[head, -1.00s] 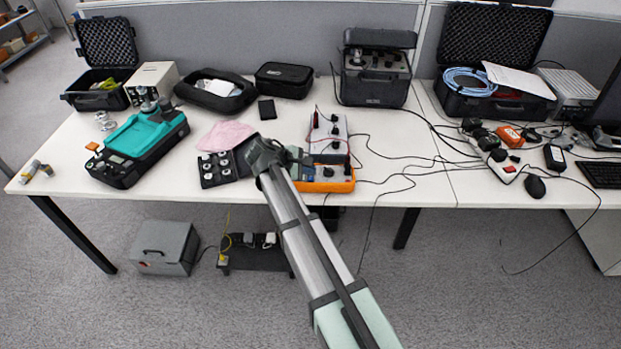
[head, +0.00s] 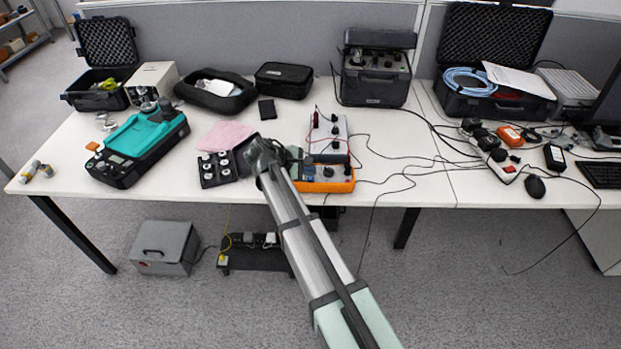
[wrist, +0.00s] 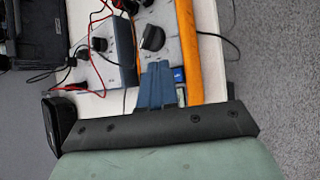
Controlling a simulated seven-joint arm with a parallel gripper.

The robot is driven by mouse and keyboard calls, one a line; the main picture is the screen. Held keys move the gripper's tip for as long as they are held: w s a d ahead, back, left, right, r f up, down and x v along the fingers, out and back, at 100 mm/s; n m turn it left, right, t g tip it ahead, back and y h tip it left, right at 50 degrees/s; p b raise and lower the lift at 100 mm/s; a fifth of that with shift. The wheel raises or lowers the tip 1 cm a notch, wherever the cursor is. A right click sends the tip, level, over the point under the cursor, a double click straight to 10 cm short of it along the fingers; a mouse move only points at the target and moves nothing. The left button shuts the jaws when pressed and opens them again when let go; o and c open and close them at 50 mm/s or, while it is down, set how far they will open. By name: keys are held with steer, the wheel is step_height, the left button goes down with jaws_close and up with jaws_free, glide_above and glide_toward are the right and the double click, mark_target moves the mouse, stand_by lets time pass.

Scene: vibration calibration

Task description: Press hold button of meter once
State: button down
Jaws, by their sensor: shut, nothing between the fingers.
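The meter (head: 340,186) has an orange case and lies at the front edge of the table, right of my gripper (head: 287,152). In the wrist view the meter's orange edge (wrist: 188,40) and its grey face with a black dial (wrist: 152,38) show ahead of my gripper (wrist: 156,66). My fingers are shut together and empty, over the button area below the dial. A small blue button and part of the display show beside the fingers. The fingers hide the other buttons. I cannot tell whether the fingertips touch the meter.
A grey-white box with knobs and leads (head: 328,138) stands just behind the meter. Red and black cables run around both. A black weight tray (head: 215,169) and a pink cloth (head: 225,135) lie to the left. The floor is free in front of the table edge.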

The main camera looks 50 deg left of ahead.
mark_target(308, 180)
steer(key=shift+f, duration=0.2)
steer(key=shift+f, duration=0.25)
steer(key=shift+f, duration=0.4)
stand_by(1.0)
steer(key=shift+r, duration=0.8)
steer(key=shift+r, duration=0.15)
steer(key=shift+r, duration=2.4)
